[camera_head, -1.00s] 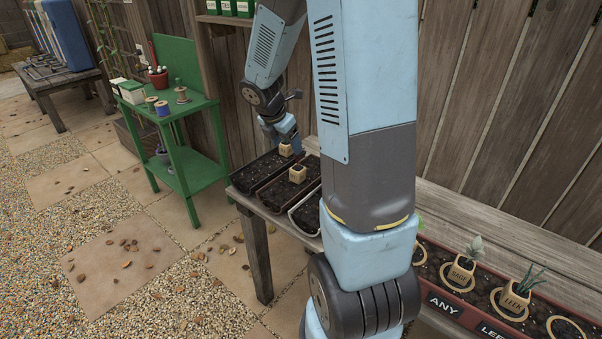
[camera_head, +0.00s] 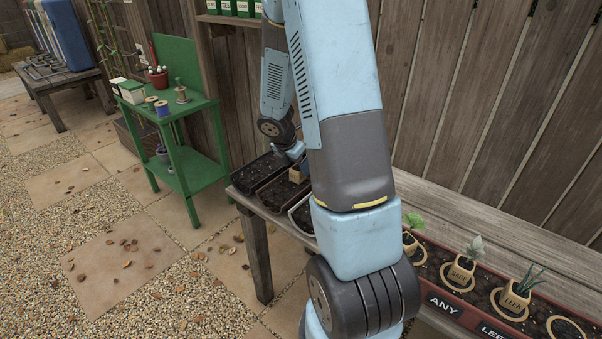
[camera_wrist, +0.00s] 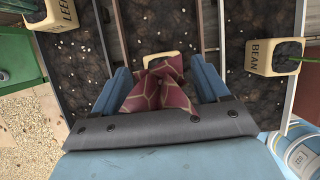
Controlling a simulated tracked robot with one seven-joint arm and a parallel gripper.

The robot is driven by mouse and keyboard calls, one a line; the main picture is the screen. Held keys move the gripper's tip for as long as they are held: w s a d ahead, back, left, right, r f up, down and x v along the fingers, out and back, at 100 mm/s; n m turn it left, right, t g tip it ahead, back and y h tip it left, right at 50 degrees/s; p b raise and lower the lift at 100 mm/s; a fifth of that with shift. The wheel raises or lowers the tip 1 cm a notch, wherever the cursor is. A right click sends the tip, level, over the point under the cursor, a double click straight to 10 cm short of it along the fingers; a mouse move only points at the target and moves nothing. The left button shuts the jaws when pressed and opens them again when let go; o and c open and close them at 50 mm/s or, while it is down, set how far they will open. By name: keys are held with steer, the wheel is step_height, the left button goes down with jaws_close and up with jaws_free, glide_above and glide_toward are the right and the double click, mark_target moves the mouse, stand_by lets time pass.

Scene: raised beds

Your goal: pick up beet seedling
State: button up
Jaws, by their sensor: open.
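In the wrist view the dark red, pale-veined leaves of the beet seedling (camera_wrist: 163,90) rise from a small cream pot (camera_wrist: 161,58). The front of that pot is hidden by the leaves. My gripper (camera_wrist: 163,78) is open, with one blue finger on each side of the leaves. I cannot tell whether either finger touches them. In the head view my gripper (camera_head: 291,152) is low over the dark trays, partly hidden by my arm, and the seedling's leaves cannot be made out there.
A pot marked LEEK (camera_wrist: 55,14) and one marked BEAN (camera_wrist: 272,57) stand to either side in soil trays. A red planter (camera_head: 445,304) with labelled seedlings is at the right. A wooden fence (camera_head: 500,110) stands behind, and a green stand (camera_head: 190,165) is at the left.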

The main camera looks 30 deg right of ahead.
steer(key=shift+x, duration=1.15)
steer(key=c, duration=1.1)
